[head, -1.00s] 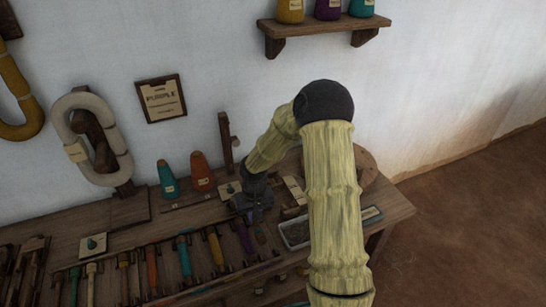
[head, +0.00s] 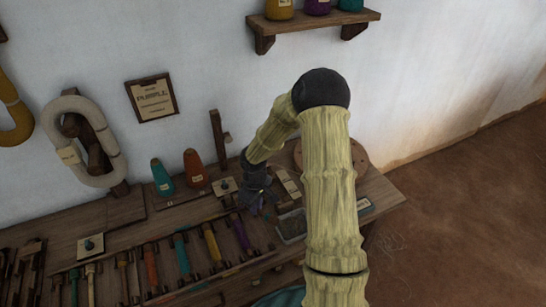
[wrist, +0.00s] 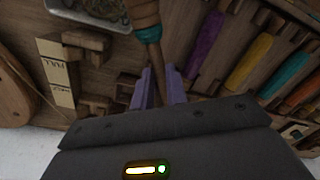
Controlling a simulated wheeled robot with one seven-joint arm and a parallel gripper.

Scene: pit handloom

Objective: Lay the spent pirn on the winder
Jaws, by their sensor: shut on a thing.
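My gripper (head: 262,198) is over the right part of the bench. In the wrist view its two purple-grey fingers (wrist: 161,88) are shut on a bare wooden pirn (wrist: 146,22) with a thin teal band. The pirn's far end runs out of the top of that view, and its height above the bench is hard to judge. Two notched wooden blocks (wrist: 86,40) (wrist: 97,106) stand left of the fingers, beside a pale card (wrist: 57,74) that seems to read "FULL". A round wooden disc (head: 360,160) is at the bench's right end, partly behind my arm. I cannot tell which parts form the winder.
A rack of coloured pirns lies left of my gripper, with a purple one (head: 240,232) closest. A metal tray (head: 291,226) stands near the bench's front. Teal (head: 162,178) and orange (head: 194,168) cones and a wooden post (head: 219,138) stand behind.

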